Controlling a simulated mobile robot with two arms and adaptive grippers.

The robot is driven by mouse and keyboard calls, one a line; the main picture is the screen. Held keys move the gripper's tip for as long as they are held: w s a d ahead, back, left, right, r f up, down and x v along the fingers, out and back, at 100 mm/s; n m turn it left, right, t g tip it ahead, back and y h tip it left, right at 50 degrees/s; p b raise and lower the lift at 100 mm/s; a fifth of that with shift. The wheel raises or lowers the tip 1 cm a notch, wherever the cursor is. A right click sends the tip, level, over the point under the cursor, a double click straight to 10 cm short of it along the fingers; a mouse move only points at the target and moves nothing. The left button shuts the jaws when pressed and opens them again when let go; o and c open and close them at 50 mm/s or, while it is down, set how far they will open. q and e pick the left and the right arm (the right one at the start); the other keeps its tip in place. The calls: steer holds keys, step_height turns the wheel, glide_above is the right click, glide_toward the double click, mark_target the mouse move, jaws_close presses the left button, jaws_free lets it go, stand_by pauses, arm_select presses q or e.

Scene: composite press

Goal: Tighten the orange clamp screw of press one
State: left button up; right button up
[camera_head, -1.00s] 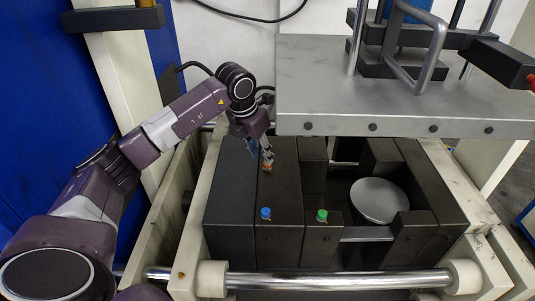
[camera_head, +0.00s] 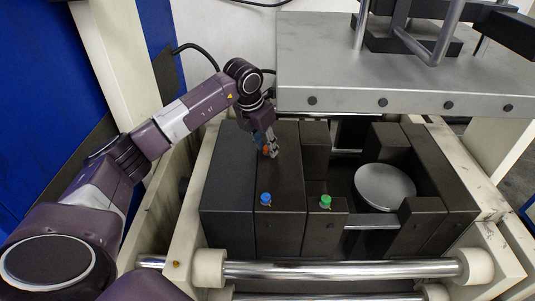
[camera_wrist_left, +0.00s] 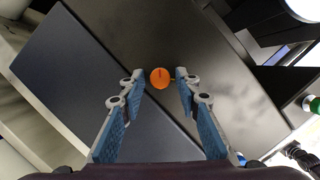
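The orange clamp screw (camera_wrist_left: 160,77) stands on the dark press block, seen from above in the left wrist view as a round orange head with a dark slot. In the head view, its orange (camera_head: 265,150) shows only partly behind the left gripper's fingers. My left gripper (camera_wrist_left: 160,78) is open, with one blue-padded finger on each side of the screw head. A narrow gap shows between each fingertip and the head. In the head view, the left gripper (camera_head: 267,145) points down at the block's far end. My right gripper is not in view.
A blue screw (camera_head: 265,199) and a green screw (camera_head: 325,202) stand nearer on the dark blocks (camera_head: 280,185). A round metal disc (camera_head: 385,187) lies to the right. A grey plate (camera_head: 395,75) overhangs the right rear. A chrome bar (camera_head: 340,269) crosses the front.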

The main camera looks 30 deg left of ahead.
arm_select(q)
steer(key=shift+r+p, duration=0.35)
steer(key=shift+r, duration=0.1)
steer(key=shift+r+p, duration=0.55)
steer(key=shift+r, duration=0.25)
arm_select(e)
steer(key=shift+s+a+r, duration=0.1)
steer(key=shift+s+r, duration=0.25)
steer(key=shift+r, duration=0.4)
arm_select(q)
steer(key=n+y, duration=0.1)
steer(key=n, duration=0.2)
steer(key=shift+d, duration=0.15)
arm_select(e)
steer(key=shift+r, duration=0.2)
